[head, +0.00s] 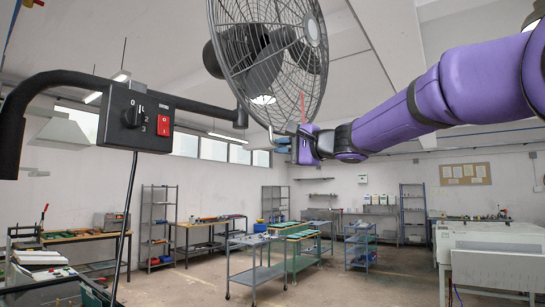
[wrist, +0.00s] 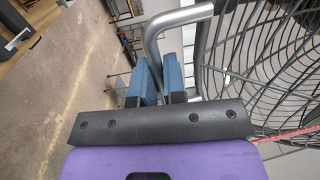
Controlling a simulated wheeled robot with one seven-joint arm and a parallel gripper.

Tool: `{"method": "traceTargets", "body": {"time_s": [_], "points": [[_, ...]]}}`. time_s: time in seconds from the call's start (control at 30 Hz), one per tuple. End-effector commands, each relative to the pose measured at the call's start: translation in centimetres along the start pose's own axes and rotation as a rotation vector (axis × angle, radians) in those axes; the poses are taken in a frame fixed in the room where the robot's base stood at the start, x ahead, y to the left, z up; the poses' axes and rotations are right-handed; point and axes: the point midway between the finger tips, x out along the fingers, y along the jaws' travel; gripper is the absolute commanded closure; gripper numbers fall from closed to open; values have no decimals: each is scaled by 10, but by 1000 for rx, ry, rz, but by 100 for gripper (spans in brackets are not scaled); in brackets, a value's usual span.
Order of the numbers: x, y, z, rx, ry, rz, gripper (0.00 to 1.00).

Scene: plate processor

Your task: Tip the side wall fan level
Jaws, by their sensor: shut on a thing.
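The wall fan (head: 262,60) hangs at the top middle of the head view, a round wire cage with a dark motor, clearly tilted. A black bent arm carries it from the left. Its cage also fills the right of the wrist view (wrist: 270,60). A grey metal tube handle (wrist: 180,18) bends down beside the cage and runs between my gripper's blue fingers. My gripper (wrist: 157,80) is shut on this handle. In the head view my gripper (head: 282,143) is at the cage's lower edge; the exact contact is small there.
A black control box (head: 136,118) with a dial and red switch is on the black support arm at the left, a cord hanging below. Workbenches, a trolley (head: 255,272) and shelves stand lower in the room. Open floor lies between them.

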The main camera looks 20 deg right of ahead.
Motion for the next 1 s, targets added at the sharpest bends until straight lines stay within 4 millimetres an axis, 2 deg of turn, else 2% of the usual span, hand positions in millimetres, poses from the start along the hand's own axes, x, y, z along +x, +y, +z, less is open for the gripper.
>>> {"method": "traceTargets", "body": {"time_s": [0.03,0.13,0.47,0.5,0.57,1.0], "points": [[-8,-9,0,-3,1,-5,100],[-16,-17,0,-2,1,-5,100],[-19,-20,0,-2,1,-6,100],[-19,-20,0,-2,1,-6,79],[-19,-20,0,-1,1,-6,66],[-23,-18,0,-1,1,-2,65]]}}
